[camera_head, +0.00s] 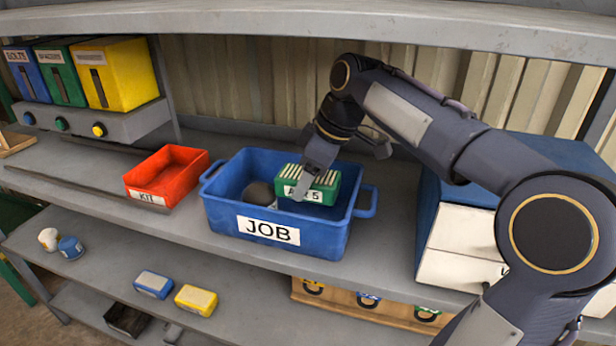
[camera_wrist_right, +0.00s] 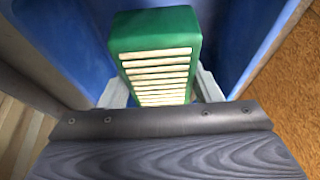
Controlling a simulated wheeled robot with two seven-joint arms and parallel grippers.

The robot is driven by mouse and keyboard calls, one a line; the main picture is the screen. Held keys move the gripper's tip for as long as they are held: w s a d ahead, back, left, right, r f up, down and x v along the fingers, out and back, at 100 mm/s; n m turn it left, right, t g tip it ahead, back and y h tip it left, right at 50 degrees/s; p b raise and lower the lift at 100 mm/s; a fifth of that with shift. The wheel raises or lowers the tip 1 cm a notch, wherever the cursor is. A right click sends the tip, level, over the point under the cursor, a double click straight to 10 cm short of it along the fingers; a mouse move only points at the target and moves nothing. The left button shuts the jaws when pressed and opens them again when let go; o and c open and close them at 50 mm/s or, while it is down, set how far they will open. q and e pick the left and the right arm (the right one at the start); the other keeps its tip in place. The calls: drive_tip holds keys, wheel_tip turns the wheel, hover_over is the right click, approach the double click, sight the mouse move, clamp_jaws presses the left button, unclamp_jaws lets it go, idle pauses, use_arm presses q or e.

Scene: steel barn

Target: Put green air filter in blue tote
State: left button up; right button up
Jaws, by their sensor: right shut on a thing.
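The green air filter (camera_head: 318,187) has pale ribs on top and a white label, partly covered by a finger. It is inside the blue tote (camera_head: 220,214), toward the right side, below the rim level at its lower part. The tote is labelled JOB and stands on the shelf. My right gripper (camera_head: 306,184) reaches down into the tote and is shut on the filter. In the right wrist view the filter (camera_wrist_right: 155,50) sits between the two fingers, with blue tote walls around it. Whether the filter touches the tote floor is hidden. My left gripper is not in view.
A dark round object (camera_head: 258,193) lies in the tote, left of the filter. A red KIT bin (camera_head: 150,190) stands left of the tote. A blue-and-white box (camera_head: 455,240) stands to the right. A shelf edge (camera_head: 300,20) runs overhead.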

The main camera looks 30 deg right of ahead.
drive_tip(key=shift+f+b, duration=0.3)
drive_tip(key=shift+f, duration=0.3)
drive_tip(key=o, duration=1)
drive_tip(key=v, duration=0.1)
drive_tip(key=p+v, duration=0.1)
drive_tip(key=v, duration=0.1)
drive_tip(key=shift+w+r, duration=0.15)
drive_tip(key=shift+r, duration=0.35)
drive_tip(key=s+d, duration=0.2)
drive_tip(key=s, duration=0.1)
drive_tip(key=s+d, duration=0.3)
drive_tip(key=s+d+b, duration=0.1)
drive_tip(key=s+d, duration=0.2)
drive_tip(key=shift+s+r, duration=0.15)
drive_tip(key=shift+s, duration=0.05)
drive_tip(key=shift+a, duration=0.1)
